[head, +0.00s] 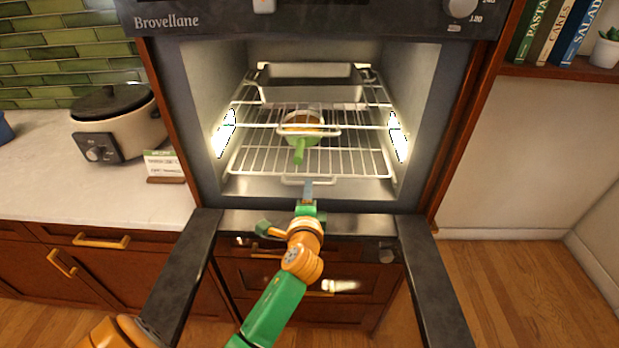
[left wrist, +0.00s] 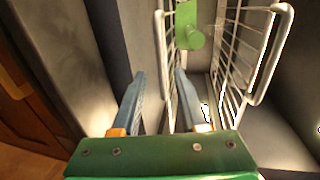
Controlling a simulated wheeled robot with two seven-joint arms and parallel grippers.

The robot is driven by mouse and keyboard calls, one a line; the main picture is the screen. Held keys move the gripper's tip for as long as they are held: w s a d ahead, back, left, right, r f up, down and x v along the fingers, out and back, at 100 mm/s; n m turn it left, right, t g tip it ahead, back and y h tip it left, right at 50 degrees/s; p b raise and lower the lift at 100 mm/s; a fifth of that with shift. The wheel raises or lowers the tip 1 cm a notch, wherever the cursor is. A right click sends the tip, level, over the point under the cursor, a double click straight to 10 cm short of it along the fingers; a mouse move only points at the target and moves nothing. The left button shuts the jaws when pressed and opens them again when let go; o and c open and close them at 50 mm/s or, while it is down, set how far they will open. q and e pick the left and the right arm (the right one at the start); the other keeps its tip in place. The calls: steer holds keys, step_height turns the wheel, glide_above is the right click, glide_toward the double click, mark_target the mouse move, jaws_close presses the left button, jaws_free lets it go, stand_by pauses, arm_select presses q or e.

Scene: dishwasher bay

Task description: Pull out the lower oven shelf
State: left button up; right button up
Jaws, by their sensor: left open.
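The lower oven shelf (head: 257,162) is a wire rack low in the lit oven, with a wire pull loop (head: 292,180) at its front. My left gripper (head: 308,184) is at this loop, its fingers open. In the left wrist view the fingers (left wrist: 159,75) stand apart, and the loop (left wrist: 160,40) of the lower shelf shows in the gap between them. I cannot tell how deep it sits there. The upper shelf (head: 245,117) is above, and its loop also shows in the left wrist view (left wrist: 272,60). My right gripper is out of view.
A dish with a green handle (head: 299,151) appears to sit on the lower shelf, handle forward. A dark baking pan (head: 310,94) is on the upper shelf. The open oven door (head: 432,290) lies below my arm. A cooker (head: 112,125) stands on the left counter.

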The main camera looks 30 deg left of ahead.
arm_select(q)
steer(key=x, duration=0.5)
steer(key=shift+w+a, duration=0.15)
steer(key=shift+w, duration=0.1)
steer(key=shift+s, duration=0.1)
jaws_close()
steer(key=shift+s, duration=0.1)
steer(key=shift+s, duration=0.1)
stand_by(0.9)
